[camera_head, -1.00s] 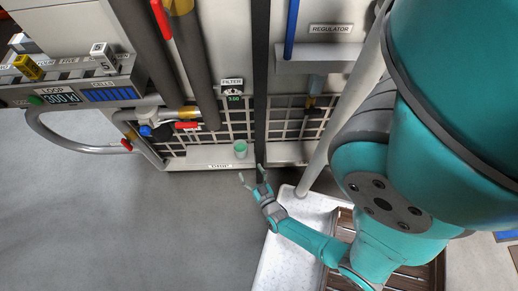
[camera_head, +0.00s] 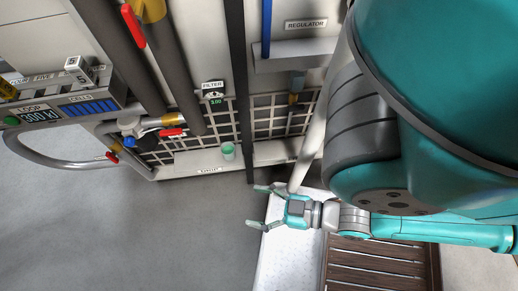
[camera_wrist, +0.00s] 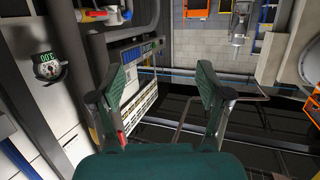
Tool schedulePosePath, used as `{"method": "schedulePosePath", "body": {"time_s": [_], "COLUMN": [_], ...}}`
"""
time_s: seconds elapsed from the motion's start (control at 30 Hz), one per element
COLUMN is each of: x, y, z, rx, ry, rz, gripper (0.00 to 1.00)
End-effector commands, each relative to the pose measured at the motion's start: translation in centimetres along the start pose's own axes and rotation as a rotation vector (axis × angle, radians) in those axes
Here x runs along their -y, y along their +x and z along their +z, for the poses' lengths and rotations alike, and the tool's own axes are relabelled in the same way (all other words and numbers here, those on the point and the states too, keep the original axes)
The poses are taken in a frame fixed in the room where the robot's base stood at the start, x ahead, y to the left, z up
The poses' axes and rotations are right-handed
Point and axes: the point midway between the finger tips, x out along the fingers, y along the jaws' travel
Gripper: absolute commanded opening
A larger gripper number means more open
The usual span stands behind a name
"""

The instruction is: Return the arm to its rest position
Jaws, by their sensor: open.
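My gripper (camera_head: 259,207) is open and empty in the head view, above the white speckled tray floor and its left edge. Its fingers point left. In the wrist view my gripper (camera_wrist: 166,88) shows both fingers spread wide with nothing between them. My teal arm reaches in from the right in the head view.
A green cup (camera_head: 228,151) stands on the ledge under the filter gauge (camera_head: 214,92), left of my gripper. The regulator shelf (camera_head: 297,54) and a metal grid (camera_head: 275,113) are behind. A white tray (camera_head: 288,258) and a brown slatted platform (camera_head: 376,264) lie below. Grey floor at left is clear.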

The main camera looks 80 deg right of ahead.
Motion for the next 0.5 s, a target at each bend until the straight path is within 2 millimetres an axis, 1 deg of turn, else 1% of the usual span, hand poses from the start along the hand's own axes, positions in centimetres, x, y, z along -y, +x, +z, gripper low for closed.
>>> {"method": "schedulePosePath", "body": {"time_s": [0.03, 0.13, 0.5], "x": [0.2, 0.3, 0.4], "y": [-0.5, -0.8, -0.8], "z": [-1.0, -2.0, -2.2], "rx": [0.007, 0.014, 0.014], "ry": [-0.006, -0.012, -0.013], "rz": [-0.012, -0.022, -0.024], "gripper": [0.77, 0.77, 0.77]}}
